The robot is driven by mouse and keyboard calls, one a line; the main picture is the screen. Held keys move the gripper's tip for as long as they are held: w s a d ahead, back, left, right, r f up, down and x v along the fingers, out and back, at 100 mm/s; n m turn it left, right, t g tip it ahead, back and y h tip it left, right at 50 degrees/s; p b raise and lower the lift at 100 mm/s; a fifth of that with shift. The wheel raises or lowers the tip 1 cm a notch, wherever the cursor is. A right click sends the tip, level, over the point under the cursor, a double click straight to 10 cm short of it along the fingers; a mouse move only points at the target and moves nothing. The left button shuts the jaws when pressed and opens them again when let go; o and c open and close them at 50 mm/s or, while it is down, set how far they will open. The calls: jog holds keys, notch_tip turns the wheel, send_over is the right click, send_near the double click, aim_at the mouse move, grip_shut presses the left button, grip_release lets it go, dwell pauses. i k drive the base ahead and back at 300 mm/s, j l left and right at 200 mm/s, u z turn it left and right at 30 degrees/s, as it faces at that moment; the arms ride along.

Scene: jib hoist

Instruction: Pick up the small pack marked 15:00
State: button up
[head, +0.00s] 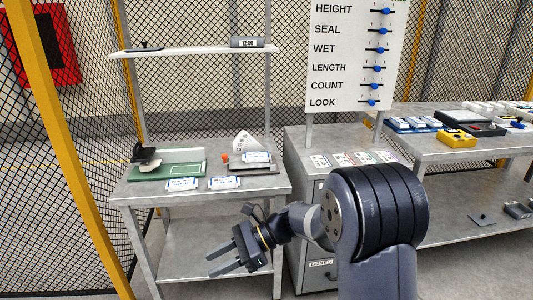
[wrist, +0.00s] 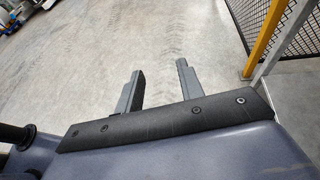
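No label reading 15:00 can be made out in either view. In the head view, small white packs with blue edges lie on the left bench (head: 135,189): a left pack (head: 182,184) and a middle pack (head: 225,183) near the front edge, and another pack (head: 257,157) on a grey fixture. Their print is too small to read. A label marked 12:00 (head: 248,43) is on the shelf above. My gripper (head: 210,264) is open and empty, in front of the bench and lower than its top. The wrist view shows its two fingers apart (wrist: 160,67) over bare floor.
A green-based device (head: 168,170) stands at the bench's left. A cabinet (head: 310,225) with cards on top and a slider board (head: 350,60) stand to the right. A right bench (head: 430,147) holds trays and a yellow device (head: 456,138). A yellow post (head: 70,150) and mesh fence are at left.

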aim_at(258, 157)
jog(key=i+z, duration=0.4)
jog(key=i, duration=1.45)
